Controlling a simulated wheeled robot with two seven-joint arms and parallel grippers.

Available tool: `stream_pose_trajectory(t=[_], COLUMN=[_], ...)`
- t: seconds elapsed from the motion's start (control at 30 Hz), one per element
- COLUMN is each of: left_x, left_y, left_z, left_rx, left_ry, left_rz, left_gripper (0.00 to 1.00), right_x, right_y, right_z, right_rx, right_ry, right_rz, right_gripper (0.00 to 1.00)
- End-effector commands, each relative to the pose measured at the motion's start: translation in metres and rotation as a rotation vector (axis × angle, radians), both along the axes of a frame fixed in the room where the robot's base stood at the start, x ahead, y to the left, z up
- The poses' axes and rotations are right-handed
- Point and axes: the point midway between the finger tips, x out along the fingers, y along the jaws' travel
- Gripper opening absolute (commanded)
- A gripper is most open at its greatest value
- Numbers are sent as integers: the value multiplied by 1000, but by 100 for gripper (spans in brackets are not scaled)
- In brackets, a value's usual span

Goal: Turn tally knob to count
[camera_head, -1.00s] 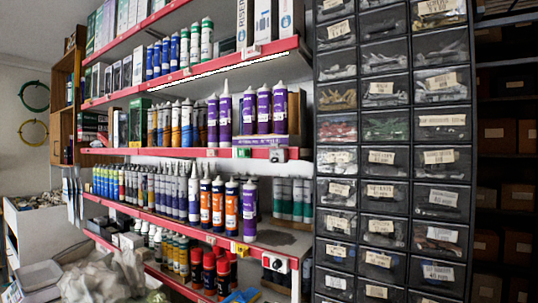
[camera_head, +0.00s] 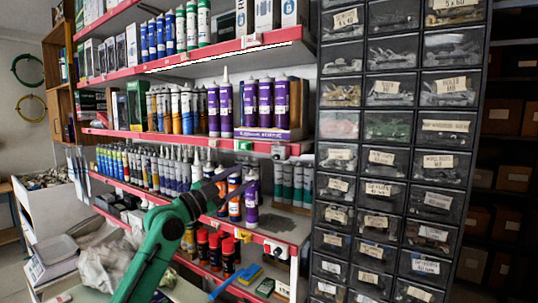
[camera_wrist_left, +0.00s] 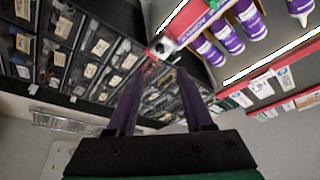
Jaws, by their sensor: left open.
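A small light box with a dark round knob (camera_head: 278,151) is mounted on the red edge of the middle shelf, near its right end. A similar small box (camera_head: 277,250) with dark and red parts sits on the lower shelf edge. I cannot tell which is the tally knob or read any setting. In the left wrist view a small light box with a round face (camera_wrist_left: 163,47) is on a red shelf end, beyond the fingertips. My left gripper (camera_head: 238,182) is open and empty, lower left of the middle-shelf box and apart from it. My right gripper is not in view.
Shelves hold several purple cartridges (camera_head: 265,104) above and orange tubes (camera_head: 234,200) behind my gripper. A dark drawer cabinet (camera_head: 390,160) stands close on the right. A blue-handled brush (camera_head: 236,280) lies low in front. Free air lies before the shelf edges.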

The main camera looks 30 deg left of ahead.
Motion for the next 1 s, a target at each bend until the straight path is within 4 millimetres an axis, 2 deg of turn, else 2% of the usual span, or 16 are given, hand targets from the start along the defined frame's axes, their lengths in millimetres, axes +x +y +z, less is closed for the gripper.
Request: stream_pose_trajectory(t=[0.03,0.2,0.3,0.4,0.5,0.73,0.77,0.8,0.9,1.0], left_x=[13,57,79,96,104,105,105,105,105,105], left_y=[-2,-12,-18,-21,-23,-24,-23,-24,-23,-23], left_z=[18,30,34,35,33,30,30,30,30,30], left_rx=[-5,-8,-7,-7,-5,-2,-2,-2,-2,-2], left_ry=[-2,-1,-1,0,1,1,1,1,1,1], left_rz=[0,1,0,1,2,2,2,2,2,2], left_gripper=[52,52,52,52,52,52,48,32,0,0], right_x=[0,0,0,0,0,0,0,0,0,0], right_y=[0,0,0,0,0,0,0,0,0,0], right_z=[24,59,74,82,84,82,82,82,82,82], right_rx=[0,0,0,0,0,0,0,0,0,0], right_ry=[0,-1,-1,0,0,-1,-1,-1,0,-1], right_rz=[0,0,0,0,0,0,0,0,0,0], right_gripper=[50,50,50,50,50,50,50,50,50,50])
